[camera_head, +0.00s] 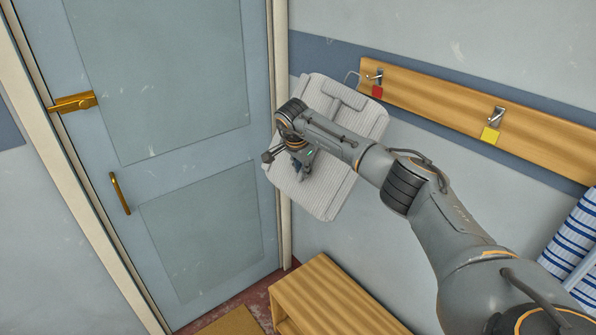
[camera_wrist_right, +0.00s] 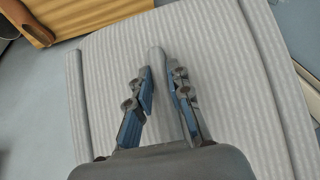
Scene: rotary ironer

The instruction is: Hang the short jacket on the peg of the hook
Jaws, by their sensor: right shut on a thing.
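The short jacket (camera_head: 345,185) is pale grey with fine stripes and hangs flat beside the door, in front of the wall. A thin wire loop (camera_head: 352,77) stands out at its top, close to the left peg (camera_head: 379,74) with the red tag; I cannot tell whether they touch. My right gripper (camera_head: 300,168) is shut on the jacket's front. In the right wrist view the fingers (camera_wrist_right: 163,75) close on a narrow raised bit of the striped jacket (camera_wrist_right: 225,70). The arm hides part of the jacket. My left gripper is not in view.
The wooden hook rail (camera_head: 430,98) runs along the wall and holds another peg (camera_head: 496,116) with a yellow tag. A blue and white striped cloth (camera_head: 572,245) is at the far right. A wooden bench (camera_head: 335,300) stands below; the blue door (camera_head: 160,130) is at left.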

